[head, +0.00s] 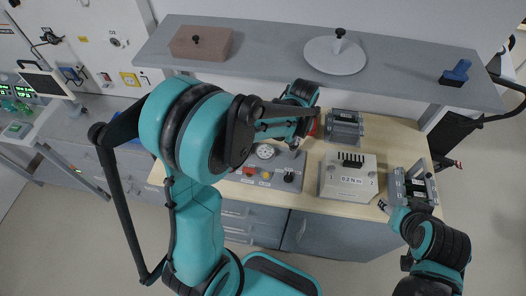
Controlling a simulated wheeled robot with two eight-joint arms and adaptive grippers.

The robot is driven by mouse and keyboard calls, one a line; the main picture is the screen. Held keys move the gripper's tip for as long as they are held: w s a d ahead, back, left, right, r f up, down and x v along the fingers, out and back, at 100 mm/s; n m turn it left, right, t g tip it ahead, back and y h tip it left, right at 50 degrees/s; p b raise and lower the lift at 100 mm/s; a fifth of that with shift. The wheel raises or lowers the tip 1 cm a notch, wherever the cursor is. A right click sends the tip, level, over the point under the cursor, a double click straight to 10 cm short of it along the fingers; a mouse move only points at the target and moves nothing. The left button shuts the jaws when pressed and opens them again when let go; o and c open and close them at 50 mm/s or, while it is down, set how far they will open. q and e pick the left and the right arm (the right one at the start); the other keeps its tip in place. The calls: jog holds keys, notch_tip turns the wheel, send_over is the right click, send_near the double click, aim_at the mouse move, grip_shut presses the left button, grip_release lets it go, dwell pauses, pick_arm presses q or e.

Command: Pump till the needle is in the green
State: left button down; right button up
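A grey panel (277,179) lies on the wooden bench top, with a round white gauge (265,151), small coloured buttons and a black knob (289,178). The gauge is too small to read its needle or a green zone. My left gripper (298,128) is above the back right of the panel, next to a red part (315,128) that it partly hides. Whether it touches or grips that part cannot be told. My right gripper (397,207) is at the bench's right end, close to a grey labelled block (416,186); its fingers are unclear.
A beige box (347,178) marked like "0.2 N m" and a grey device (344,126) stand right of the panel. A grey shelf (265,50) above holds a brown box (201,43), a pale round disc (335,56) and a blue item (456,73). A monitor (44,82) stands at left.

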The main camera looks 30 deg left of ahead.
pick_arm(q)
jog(key=shift+r+p, duration=0.3)
jog(key=shift+r, duration=0.35)
jog(key=shift+f, duration=0.2)
jog(key=shift+f+b, duration=0.35)
jog(key=shift+b, duration=0.15)
jog(key=shift+r+p, duration=0.3)
jog(key=shift+r, duration=0.3)
notch_tip(320, 180, up, 4)
jog(key=p, duration=0.3)
